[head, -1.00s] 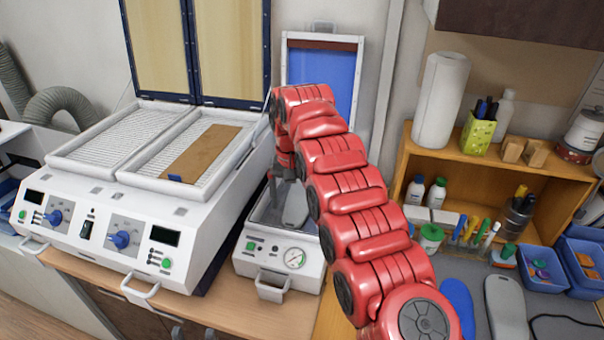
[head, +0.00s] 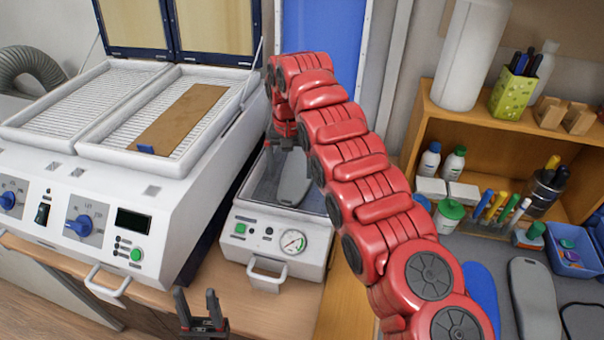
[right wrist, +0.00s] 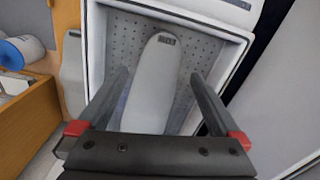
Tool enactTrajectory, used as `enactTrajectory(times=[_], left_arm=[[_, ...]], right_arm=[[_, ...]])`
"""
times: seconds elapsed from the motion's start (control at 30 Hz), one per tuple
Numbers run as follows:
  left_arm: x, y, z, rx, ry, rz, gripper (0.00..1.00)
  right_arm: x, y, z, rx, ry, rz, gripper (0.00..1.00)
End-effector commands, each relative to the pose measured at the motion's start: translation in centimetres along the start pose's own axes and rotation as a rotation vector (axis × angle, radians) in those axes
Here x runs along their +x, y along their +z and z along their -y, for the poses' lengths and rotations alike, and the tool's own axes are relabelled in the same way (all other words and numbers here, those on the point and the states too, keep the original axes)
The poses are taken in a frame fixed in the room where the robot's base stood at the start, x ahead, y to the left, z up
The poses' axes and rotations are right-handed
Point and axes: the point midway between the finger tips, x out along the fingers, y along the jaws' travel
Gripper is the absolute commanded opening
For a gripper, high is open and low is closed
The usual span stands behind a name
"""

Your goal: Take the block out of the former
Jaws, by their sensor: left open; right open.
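The former (head: 235,222) is the small white machine with a gauge; its blue-lined lid (head: 322,45) stands open. The block (head: 295,180), grey and sole-shaped, lies in its tray and also shows in the right wrist view (right wrist: 152,85) on the perforated bed (right wrist: 205,50). My right gripper (head: 285,145) is above the tray's far part, partly hidden by my arm. In the right wrist view its open fingers (right wrist: 158,76) are on either side of the block, with nothing gripped; height above it is unclear. My left gripper (head: 199,302) is open and empty, in front of the bench.
A large white heater (head: 160,215) with a brown sheet (head: 180,120) on its grid stands left of the former. A wooden shelf (head: 480,125) with bottles stands to the right. A blue sole (head: 482,300) and a grey sole-shaped piece (head: 533,300) lie on the right bench.

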Motion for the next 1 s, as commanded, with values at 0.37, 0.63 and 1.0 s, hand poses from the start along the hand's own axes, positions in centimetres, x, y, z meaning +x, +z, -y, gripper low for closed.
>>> enactTrajectory(times=[0.37, 0.63, 1.0], left_arm=[[1.0, -0.2, 0.1, 0.0, 0.0, 0.001, 0.5], [3.6, -0.6, 0.2, 0.0, 0.0, 0.001, 0.5], [4.3, -0.7, 0.2, 0.0, 0.0, 0.001, 0.5]], right_arm=[[3.0, 0.1, 0.1, -0.001, -0.002, 0.004, 1.0], [5.0, 0.1, 0.2, -0.002, 0.0, 0.008, 1.0], [8.3, 0.0, 0.1, -0.002, -0.001, 0.004, 1.0]])
